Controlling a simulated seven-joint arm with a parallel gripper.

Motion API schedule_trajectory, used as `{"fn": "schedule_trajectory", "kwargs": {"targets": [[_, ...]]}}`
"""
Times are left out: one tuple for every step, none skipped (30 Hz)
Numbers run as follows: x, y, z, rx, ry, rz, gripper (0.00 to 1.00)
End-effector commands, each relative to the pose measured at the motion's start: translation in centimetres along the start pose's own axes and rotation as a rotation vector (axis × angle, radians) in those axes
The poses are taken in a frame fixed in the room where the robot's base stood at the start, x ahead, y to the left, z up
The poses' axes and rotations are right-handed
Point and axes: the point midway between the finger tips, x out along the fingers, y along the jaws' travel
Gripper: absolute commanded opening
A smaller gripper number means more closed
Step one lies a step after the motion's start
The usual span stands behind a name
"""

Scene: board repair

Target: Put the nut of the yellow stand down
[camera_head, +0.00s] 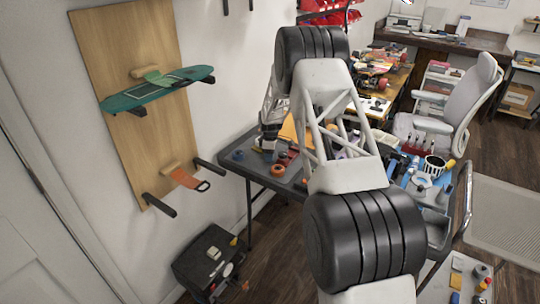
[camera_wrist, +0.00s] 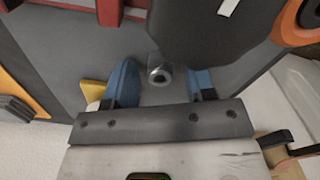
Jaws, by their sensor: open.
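In the wrist view my gripper (camera_wrist: 163,80) is open, with a blue finger on each side. A small metal nut (camera_wrist: 160,74) shows between and just beyond the fingers, its round hole facing the camera. I cannot tell whether it touches either finger or what it rests on. A yellow piece (camera_wrist: 92,88) shows left of the left finger; I cannot tell whether it is part of the yellow stand. In the head view my arm hides the gripper and the nut.
A large dark rounded thing (camera_wrist: 205,28) stands close beyond the nut. An orange ring-shaped thing (camera_wrist: 296,22) is at the upper right. In the head view a cluttered dark table (camera_head: 235,168) lies behind my arm. A white chair (camera_head: 468,98) stands to the right.

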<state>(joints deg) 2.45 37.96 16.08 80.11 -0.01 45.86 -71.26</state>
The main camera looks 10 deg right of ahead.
Motion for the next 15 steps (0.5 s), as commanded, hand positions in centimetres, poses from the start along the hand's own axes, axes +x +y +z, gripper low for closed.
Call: {"fn": "schedule_trajectory", "kwargs": {"targets": [[0.0,0.0,0.0,0.0,0.0,0.0,0.5],[-0.1,0.0,0.0,0.0,0.0,0.0,0.5],[-0.1,0.0,0.0,0.0,0.0,0.0,0.5],[-0.2,0.0,0.0,0.0,0.0,0.0,0.5],[-0.3,0.0,0.0,0.0,0.0,0.0,0.5],[-0.5,0.0,0.0,0.0,0.0,0.001,0.5],[-0.7,0.0,0.0,0.0,0.0,0.001,0.5],[-0.9,0.0,0.0,0.0,0.0,0.001,0.5],[-1.2,0.0,0.0,0.0,0.001,0.002,0.5],[-1.5,0.0,0.0,0.0,0.001,0.002,0.5],[-1.9,0.0,0.0,0.0,0.001,0.002,0.5],[-2.3,0.0,0.0,0.0,0.001,0.002,0.5],[-2.7,0.0,0.0,0.0,0.001,0.002,0.5],[-3.1,0.0,0.0,0.0,0.001,0.002,0.5],[-3.6,0.0,0.0,0.0,0.001,0.002,0.5]]}}
